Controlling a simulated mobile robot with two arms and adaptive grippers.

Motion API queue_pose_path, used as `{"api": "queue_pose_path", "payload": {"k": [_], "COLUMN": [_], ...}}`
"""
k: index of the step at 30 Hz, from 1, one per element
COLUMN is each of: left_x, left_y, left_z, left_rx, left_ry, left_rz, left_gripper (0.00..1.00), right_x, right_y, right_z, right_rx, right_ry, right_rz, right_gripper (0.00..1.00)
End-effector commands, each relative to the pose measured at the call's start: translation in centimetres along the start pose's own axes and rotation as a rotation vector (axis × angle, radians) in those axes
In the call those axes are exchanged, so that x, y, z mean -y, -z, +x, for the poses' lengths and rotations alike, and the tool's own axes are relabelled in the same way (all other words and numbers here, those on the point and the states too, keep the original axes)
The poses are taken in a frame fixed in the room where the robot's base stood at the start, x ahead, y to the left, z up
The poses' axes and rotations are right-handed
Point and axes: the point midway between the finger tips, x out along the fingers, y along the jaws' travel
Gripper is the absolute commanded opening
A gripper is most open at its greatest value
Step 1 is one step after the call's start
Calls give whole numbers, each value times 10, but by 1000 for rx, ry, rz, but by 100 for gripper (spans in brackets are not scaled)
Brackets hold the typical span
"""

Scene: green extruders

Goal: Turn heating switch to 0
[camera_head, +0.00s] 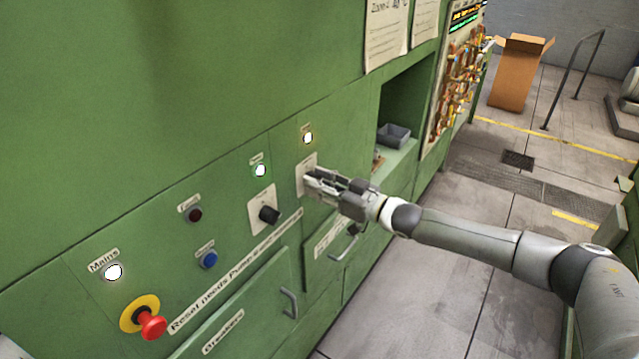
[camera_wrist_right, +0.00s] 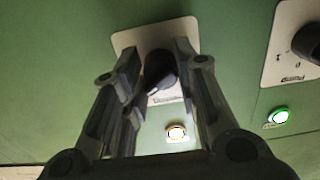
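The heating switch is a black rotary knob (camera_wrist_right: 160,72) on a white plate (camera_wrist_right: 125,40), seen upside down in the right wrist view. In the head view its plate (camera_head: 303,172) shows only in part, and my gripper hides the knob. My right gripper (camera_head: 312,180) is right in front of the plate. In the right wrist view its two fingers (camera_wrist_right: 158,75) stand apart, one on each side of the knob; I cannot tell if they touch it. A lit yellowish lamp (camera_head: 308,137) sits above the switch. My left gripper is not in view.
A second black knob (camera_head: 269,214) is on the panel left of my gripper, below a lit green lamp (camera_head: 260,170). A red emergency button (camera_head: 152,325) is at lower left. Drawer handles (camera_head: 345,243) stick out below. The floor to the right is mostly clear, with a cardboard box (camera_head: 518,75) farther back.

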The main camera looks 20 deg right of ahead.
Motion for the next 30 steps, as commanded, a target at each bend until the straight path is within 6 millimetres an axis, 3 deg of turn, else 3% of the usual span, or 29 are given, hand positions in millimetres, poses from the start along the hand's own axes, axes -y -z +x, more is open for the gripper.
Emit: {"api": "queue_pose_path", "payload": {"k": [3, 14, 30], "left_x": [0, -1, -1], "left_y": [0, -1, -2], "left_z": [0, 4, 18], "left_rx": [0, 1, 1], "left_ry": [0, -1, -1], "left_rz": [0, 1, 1], "left_gripper": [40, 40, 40], "right_x": [0, 0, 0], "right_y": [0, -1, -1], "right_z": [0, 0, 0], "right_rx": [0, -1, -2], "right_ry": [0, 0, 0], "right_rz": [0, -67, -518], "right_gripper": [5, 5, 5]}}
